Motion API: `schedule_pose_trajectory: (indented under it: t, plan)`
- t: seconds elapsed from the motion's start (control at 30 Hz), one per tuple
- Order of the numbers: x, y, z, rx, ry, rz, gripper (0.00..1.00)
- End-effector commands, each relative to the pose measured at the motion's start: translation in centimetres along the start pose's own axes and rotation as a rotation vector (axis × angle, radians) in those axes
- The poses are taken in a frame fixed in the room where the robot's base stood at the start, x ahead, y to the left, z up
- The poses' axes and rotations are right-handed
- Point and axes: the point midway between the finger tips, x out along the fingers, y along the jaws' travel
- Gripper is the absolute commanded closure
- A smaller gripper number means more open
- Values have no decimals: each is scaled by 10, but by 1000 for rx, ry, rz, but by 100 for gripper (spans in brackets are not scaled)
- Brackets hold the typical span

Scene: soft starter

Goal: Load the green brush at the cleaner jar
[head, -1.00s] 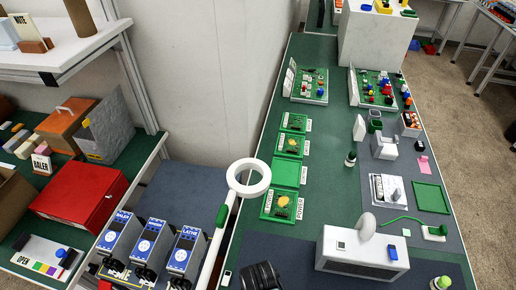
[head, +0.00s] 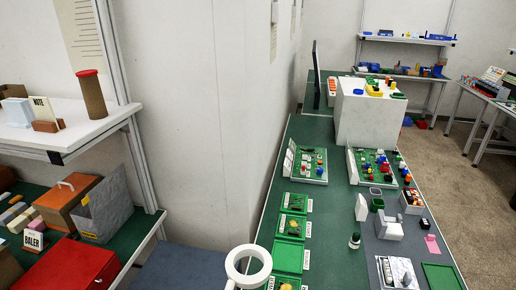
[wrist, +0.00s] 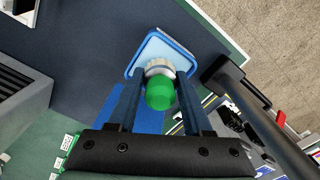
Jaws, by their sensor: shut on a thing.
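In the wrist view, my gripper (wrist: 160,88) has its two dark fingers on either side of a green round-topped piece with a pale ribbed collar, which looks like the green brush (wrist: 160,94). The gripper is shut on it. The brush is seen from above, and its lower end is hidden. Beyond it is a light blue square with a darker blue rim (wrist: 142,62); I cannot tell whether they touch. My gripper is out of the head view. I cannot identify the cleaner jar for sure in either view.
Circuit boards (head: 292,226), a white block (head: 368,118) and a grey fixture (head: 388,229) share the bench. In the wrist view, a grey box (wrist: 20,95) stands at left.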

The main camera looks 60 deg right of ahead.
Motion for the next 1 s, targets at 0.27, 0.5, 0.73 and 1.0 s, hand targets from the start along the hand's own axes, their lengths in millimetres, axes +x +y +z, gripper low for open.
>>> schedule_pose_trajectory:
  t: [0.27, 0.5, 0.73, 1.0]
  plan:
    - [4, 0, 0, 0, 0, 0, 95]
    - [7, 0, 0, 0, 1, 0, 95]
    - [6, 0, 0, 0, 1, 0, 95]
    - [6, 0, 0, 0, 0, 0, 95]
